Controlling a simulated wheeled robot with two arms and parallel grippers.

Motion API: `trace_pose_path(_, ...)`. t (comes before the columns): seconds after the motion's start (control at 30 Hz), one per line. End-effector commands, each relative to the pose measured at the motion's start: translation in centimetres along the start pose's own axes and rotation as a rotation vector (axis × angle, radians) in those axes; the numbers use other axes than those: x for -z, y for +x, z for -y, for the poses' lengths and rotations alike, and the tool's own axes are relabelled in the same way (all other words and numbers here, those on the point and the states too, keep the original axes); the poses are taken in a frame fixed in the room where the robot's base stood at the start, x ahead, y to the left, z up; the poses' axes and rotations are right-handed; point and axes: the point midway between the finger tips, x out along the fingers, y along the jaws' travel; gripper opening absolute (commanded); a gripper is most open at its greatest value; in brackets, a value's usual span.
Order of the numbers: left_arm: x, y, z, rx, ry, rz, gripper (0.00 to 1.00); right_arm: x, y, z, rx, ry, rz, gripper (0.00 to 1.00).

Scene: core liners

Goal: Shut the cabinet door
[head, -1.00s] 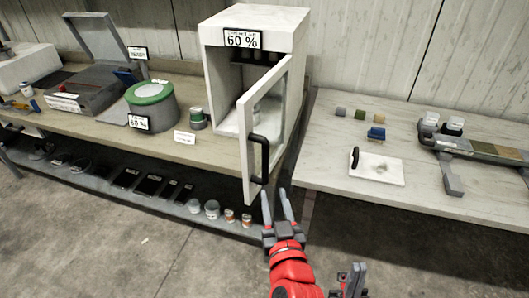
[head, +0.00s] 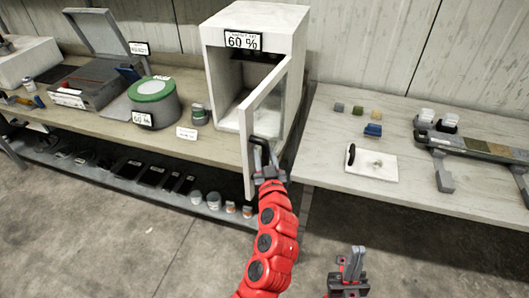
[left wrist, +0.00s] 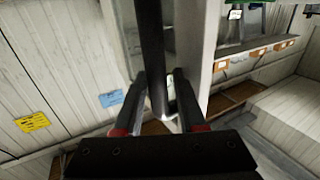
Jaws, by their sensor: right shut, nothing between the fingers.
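The white cabinet (head: 264,24) stands on the left bench with its framed door (head: 266,105) swung partly open toward me. A black bar handle (head: 262,150) is on the door's outer face. My left gripper (head: 268,168) is at the lower part of the handle. In the left wrist view, its two fingers (left wrist: 160,95) are apart, with the black handle (left wrist: 152,50) between them and gaps visible; the door edge (left wrist: 208,50) is just right. Whether a finger touches the handle I cannot tell. My right gripper (head: 352,262) is shut and empty, low and away from the door.
The right bench (head: 320,170) holds a white plate (head: 372,165) with a black handle, small blocks and a rail. On the left bench a green-lidded container (head: 152,100) stands left of the cabinet. A low shelf below holds several jars. The floor in front is clear.

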Motion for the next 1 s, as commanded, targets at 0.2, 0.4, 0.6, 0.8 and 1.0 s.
trace_pose_path(0.2,-0.01,-0.03,-0.02,0.000,0.000,0.000,0.27,-0.01,-0.03,0.00,0.000,0.000,0.000,0.00)
trace_pose_path(0.4,0.00,-0.04,-0.03,-0.001,0.000,0.000,0.00,0.00,-0.02,0.00,0.000,0.000,0.000,0.00)
trace_pose_path(0.6,0.00,-0.05,-0.04,-0.001,0.000,0.000,0.00,0.00,-0.02,0.00,0.000,0.000,0.000,0.00)
trace_pose_path(0.8,0.01,-0.06,-0.04,-0.001,0.000,0.000,0.00,0.00,-0.02,0.00,0.000,0.000,0.000,0.00)
trace_pose_path(1.0,0.01,-0.06,-0.05,-0.001,0.000,0.000,0.00,0.00,-0.02,0.00,0.000,0.000,0.000,0.00)
